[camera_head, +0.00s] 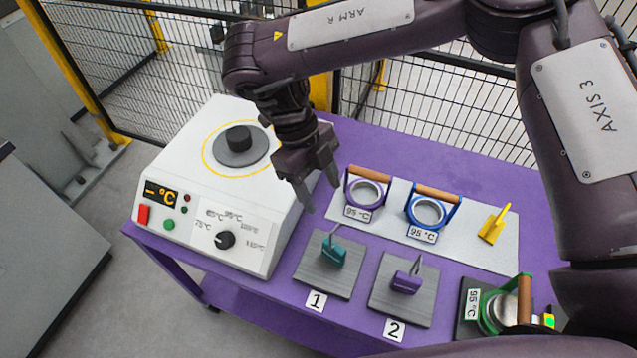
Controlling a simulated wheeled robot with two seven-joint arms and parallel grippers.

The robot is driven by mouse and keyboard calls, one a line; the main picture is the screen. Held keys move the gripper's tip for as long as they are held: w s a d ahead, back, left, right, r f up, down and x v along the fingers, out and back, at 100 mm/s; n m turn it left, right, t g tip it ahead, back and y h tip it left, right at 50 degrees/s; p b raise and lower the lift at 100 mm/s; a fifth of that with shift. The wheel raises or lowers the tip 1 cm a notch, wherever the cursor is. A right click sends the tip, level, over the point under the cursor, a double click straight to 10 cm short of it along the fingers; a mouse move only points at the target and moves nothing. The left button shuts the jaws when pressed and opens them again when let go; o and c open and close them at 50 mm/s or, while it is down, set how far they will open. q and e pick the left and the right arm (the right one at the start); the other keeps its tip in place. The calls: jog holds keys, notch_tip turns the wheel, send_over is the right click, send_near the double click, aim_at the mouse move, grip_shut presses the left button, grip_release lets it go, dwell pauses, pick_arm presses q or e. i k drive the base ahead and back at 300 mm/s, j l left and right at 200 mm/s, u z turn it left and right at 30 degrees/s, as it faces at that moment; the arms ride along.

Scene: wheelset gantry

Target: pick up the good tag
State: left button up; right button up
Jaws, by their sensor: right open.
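No tag in view is clearly marked as the good one. A small yellow upright piece (493,225) stands at the right end of the pale strip. A teal piece with a thin stem (333,253) is on the grey plate numbered 1, and a purple one (406,281) is on the plate numbered 2. My right gripper (321,197) points down, open and empty, between the white machine and the purple-framed ring, apart from the pieces. My left gripper is not in view.
A white heater machine (190,171) stands left on the purple table (470,170). A purple ring (365,192) and a blue ring (429,210), both with wooden handles, sit on the pale strip (395,222). A green one (499,310) is front right, partly hidden. Black mesh fencing stands behind.

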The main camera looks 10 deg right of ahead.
aim_at(332, 252)
jog(key=k, duration=1)
